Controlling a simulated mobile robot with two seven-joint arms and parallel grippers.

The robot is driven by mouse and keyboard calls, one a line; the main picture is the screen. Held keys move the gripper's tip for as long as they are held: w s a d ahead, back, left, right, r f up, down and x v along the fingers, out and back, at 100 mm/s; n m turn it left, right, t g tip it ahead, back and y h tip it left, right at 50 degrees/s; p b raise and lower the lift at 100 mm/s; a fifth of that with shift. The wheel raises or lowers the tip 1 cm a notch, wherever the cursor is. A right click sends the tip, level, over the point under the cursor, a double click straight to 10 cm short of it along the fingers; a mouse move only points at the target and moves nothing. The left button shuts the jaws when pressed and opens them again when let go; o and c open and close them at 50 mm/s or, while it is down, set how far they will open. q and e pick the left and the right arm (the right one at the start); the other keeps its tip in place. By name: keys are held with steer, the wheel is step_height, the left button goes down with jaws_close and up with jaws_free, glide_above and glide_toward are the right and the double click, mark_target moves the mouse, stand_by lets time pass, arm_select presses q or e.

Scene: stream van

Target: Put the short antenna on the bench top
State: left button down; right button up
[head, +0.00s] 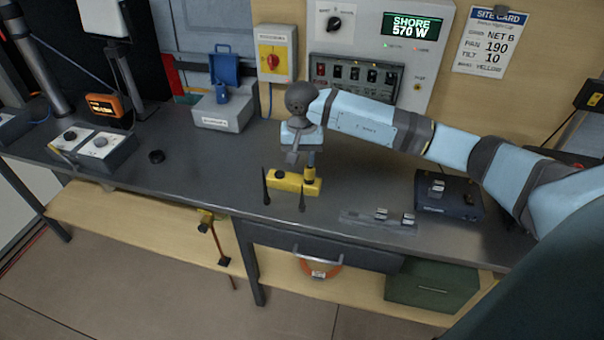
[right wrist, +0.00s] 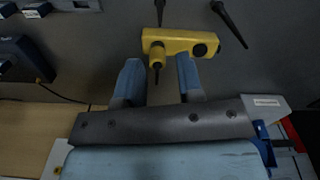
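A yellow block (head: 285,180) lies on the grey bench top (head: 225,175); it also shows in the right wrist view (right wrist: 185,40). A stubby piece with a yellow collar and dark tip (head: 309,172) stands at its right end, and also shows in the right wrist view (right wrist: 157,56). It may be the short antenna. Two thin black rods (head: 265,187) are in front of the block. My right gripper (head: 302,160) is just above the block. Its fingers (right wrist: 159,68) are apart, with the collared piece between them in the wrist view; I see no contact. My left gripper is out of view.
A dark blue box (head: 447,200) and a flat grey strip with small switches (head: 360,220) are to the right. The bench left of the block is mostly clear.

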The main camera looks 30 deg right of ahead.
steer(key=s+a+m+t+y, duration=0.2)
steer(key=s+a+m+y, duration=0.2)
steer(key=a+m+y, duration=0.35)
steer(key=s+a+f+m+t+y, duration=0.15)
steer(key=s+a+m+y, duration=0.3)
steer(key=a+m, duration=0.45)
steer(key=s+a+m+t+y, duration=0.3)
steer(key=a+m+y, duration=0.35)
steer(key=a, duration=0.35)
steer(key=s+d+f+n+t+h, duration=0.1)
steer(key=s+d+f+n+h, duration=0.2)
steer(key=s+f+n+h, duration=0.55)
steer(key=s+d+f+n+t+h, duration=0.25)
steer(key=f+n, duration=0.25)
steer(key=n, duration=0.9)
steer(key=s+d+f+n+t+h, duration=0.1)
steer(key=s+d+f+n+h, duration=0.3)
steer(key=f+n, duration=0.5)
step_height(320, 180, up, 12)
steer(key=n+p, duration=0.1)
steer(key=p, duration=0.8)
steer(key=shift+s+d, duration=0.15)
steer(key=shift+d, duration=0.1)
steer(key=shift+n, duration=0.25)
